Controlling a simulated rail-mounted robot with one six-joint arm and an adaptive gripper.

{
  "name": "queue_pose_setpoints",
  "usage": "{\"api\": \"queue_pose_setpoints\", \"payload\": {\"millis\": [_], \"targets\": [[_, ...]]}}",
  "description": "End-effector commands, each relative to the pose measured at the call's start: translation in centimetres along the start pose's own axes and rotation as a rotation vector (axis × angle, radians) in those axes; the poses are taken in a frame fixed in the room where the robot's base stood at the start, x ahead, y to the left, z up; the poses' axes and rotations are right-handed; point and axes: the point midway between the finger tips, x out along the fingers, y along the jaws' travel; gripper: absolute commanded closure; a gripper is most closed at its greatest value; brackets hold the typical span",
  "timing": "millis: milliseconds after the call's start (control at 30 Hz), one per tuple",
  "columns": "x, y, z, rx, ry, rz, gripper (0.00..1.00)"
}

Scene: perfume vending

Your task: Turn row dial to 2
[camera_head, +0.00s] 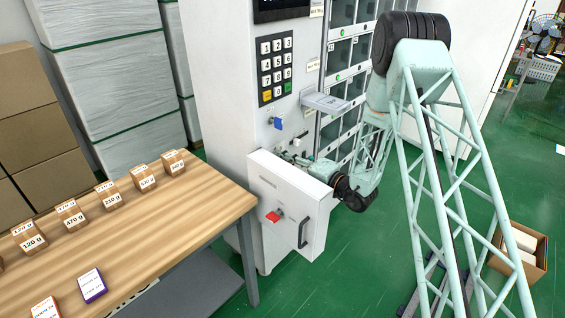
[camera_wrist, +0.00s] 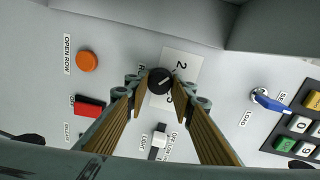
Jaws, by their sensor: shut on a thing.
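The row dial (camera_wrist: 159,81) is a small round black knob with a light pointer line, on the grey panel in the wrist view. Its white label plate shows a 2 at the upper right; the other marks are partly hidden. The pointer line slants toward the upper right, roughly toward the 2. My gripper (camera_wrist: 161,84) has its two fingertips on either side of the dial, shut on it. In the head view my gripper (camera_head: 294,157) reaches the machine's front below the blue lever; the dial cannot be made out there.
An orange OPEN ROW button (camera_wrist: 87,61), a red switch (camera_wrist: 88,105), a white light switch (camera_wrist: 159,136) and a blue lever (camera_wrist: 271,101) surround the dial. The keypad (camera_head: 276,67) is above. An open white door (camera_head: 290,205) juts out below my gripper. A wooden table (camera_head: 150,215) stands left.

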Motion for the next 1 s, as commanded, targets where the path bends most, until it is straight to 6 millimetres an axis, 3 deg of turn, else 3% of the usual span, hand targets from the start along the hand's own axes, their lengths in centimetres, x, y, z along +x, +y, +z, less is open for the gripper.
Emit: {"api": "queue_pose_setpoints", "payload": {"millis": [267,300,433,1000], "targets": [[0.03,-0.10,-0.03,-0.001,0.000,-0.001,0.88],[0.03,-0.10,-0.04,-0.001,0.000,-0.002,0.74],[0.02,-0.08,-0.03,0.000,0.000,-0.001,0.64],[0.00,-0.04,-0.05,0.031,-0.003,0.000,0.64]]}}
